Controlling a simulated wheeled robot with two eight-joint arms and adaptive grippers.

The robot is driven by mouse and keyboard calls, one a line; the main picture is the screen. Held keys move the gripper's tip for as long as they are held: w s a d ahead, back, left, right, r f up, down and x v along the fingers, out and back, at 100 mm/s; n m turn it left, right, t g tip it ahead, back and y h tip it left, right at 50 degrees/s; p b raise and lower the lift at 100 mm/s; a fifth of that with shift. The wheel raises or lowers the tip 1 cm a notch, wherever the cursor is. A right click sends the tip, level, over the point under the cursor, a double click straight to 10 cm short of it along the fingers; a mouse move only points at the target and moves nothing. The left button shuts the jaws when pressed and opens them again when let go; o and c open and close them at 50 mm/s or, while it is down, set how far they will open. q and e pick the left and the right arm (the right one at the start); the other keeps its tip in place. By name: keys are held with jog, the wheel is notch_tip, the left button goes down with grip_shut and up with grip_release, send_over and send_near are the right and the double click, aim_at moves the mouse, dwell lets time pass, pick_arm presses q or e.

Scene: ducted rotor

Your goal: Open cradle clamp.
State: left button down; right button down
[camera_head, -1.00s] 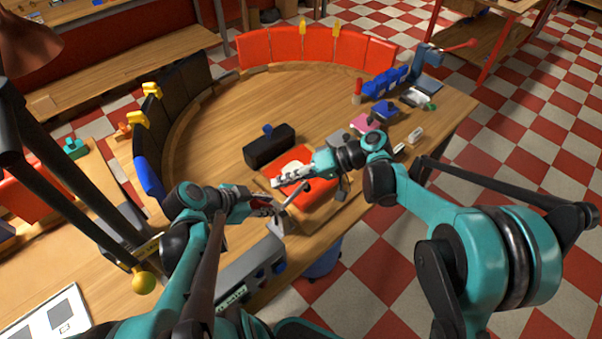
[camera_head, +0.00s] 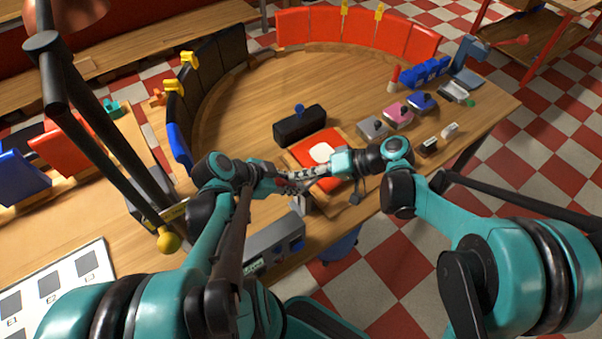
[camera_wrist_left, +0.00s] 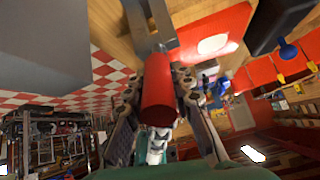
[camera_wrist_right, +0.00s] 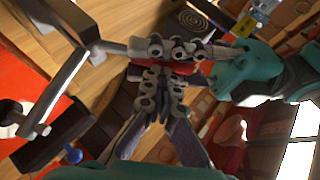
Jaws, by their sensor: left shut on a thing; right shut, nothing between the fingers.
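The cradle clamp shows in the left wrist view as a grey metal bracket (camera_wrist_left: 145,22) with a red cylindrical handle (camera_wrist_left: 160,88). My left gripper (camera_head: 286,184) is shut on the red handle, one finger on each side of it. In the right wrist view a grey lever bar (camera_wrist_right: 70,78) runs towards the red handle (camera_wrist_right: 182,69), which is partly hidden by fingers. My right gripper (camera_wrist_right: 161,88) is shut and empty, close beside the left fingers and handle. In the head view the arms hide much of the clamp; its grey base (camera_head: 300,204) shows below them.
A red pad with a white disc (camera_head: 321,152) lies on a wooden board behind the grippers. A black block with a blue knob (camera_head: 300,124) stands behind it. A grey box (camera_head: 275,243) stands in front. Small coloured blocks (camera_head: 397,116) stand right. The table's middle is clear.

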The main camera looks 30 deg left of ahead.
pick_arm(q)
jog(key=c, duration=1.4)
grip_release()
jog(key=shift+w+d+r, duration=0.1)
jog(key=shift+w, duration=0.05)
pick_arm(e)
jog(key=shift+s+a+f, duration=0.1)
jog(key=shift+s+f, duration=0.05)
jog(key=shift+s, duration=0.35)
pick_arm(q)
jog(key=shift+o, duration=0.5)
pick_arm(e)
jog(key=shift+w, duration=0.15)
